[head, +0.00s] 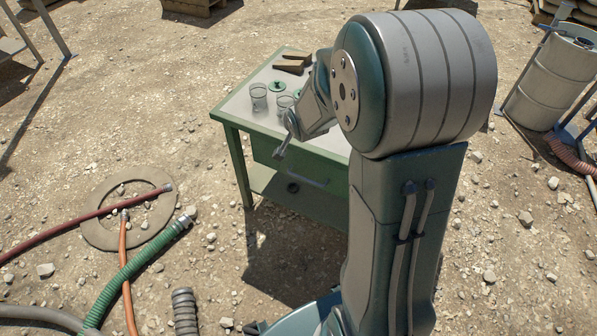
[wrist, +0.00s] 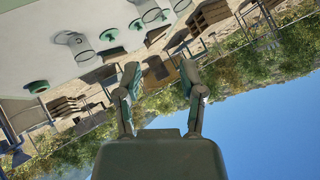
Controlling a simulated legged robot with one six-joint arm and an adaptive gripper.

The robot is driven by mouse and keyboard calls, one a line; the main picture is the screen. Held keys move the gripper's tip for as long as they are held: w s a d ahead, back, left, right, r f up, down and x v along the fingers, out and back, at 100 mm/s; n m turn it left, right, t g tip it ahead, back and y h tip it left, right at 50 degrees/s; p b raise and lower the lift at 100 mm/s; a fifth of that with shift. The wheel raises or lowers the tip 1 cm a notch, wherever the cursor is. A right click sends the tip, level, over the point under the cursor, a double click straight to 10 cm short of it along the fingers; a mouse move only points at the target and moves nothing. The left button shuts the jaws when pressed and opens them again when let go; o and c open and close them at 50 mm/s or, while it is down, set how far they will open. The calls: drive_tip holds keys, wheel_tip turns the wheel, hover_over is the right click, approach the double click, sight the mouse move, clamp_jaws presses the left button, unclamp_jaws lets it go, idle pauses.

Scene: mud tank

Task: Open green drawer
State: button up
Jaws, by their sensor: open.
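The green drawer (head: 296,176) is in the front of a green table with a pale top (head: 241,105). It looks shut, with a light bar handle (head: 308,180) across its front. My arm hides the right part of the table and drawer. My gripper (head: 281,150) is above and in front of the drawer's upper edge, apart from the handle as far as I can tell. In the wrist view my gripper (wrist: 163,80) is open and empty, its two fingers spread. The drawer is not visible in the wrist view.
Clear glasses (head: 259,97), a green lid (head: 277,87) and a brown wooden piece (head: 293,63) stand on the table. Hoses (head: 140,262) and a flat ring (head: 105,228) lie on the stony ground at left. A metal barrel (head: 552,80) stands at right.

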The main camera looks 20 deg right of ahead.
drive_tip(key=w+d+f+m+t, duration=0.1)
drive_tip(key=w+d+f+m, duration=0.25)
drive_tip(key=f, duration=0.55)
drive_tip(key=m+t, duration=0.5)
drive_tip(key=m, duration=0.4)
approach(303, 178)
drive_tip(key=w, duration=0.3)
drive_tip(key=w+f, duration=0.1)
drive_tip(key=w, duration=0.3)
drive_tip(key=w+d+f, duration=0.1)
drive_tip(key=w, duration=0.2)
drive_tip(key=shift+w+d+f, duration=0.1)
drive_tip(key=shift+w+f, duration=0.1)
clamp_jaws()
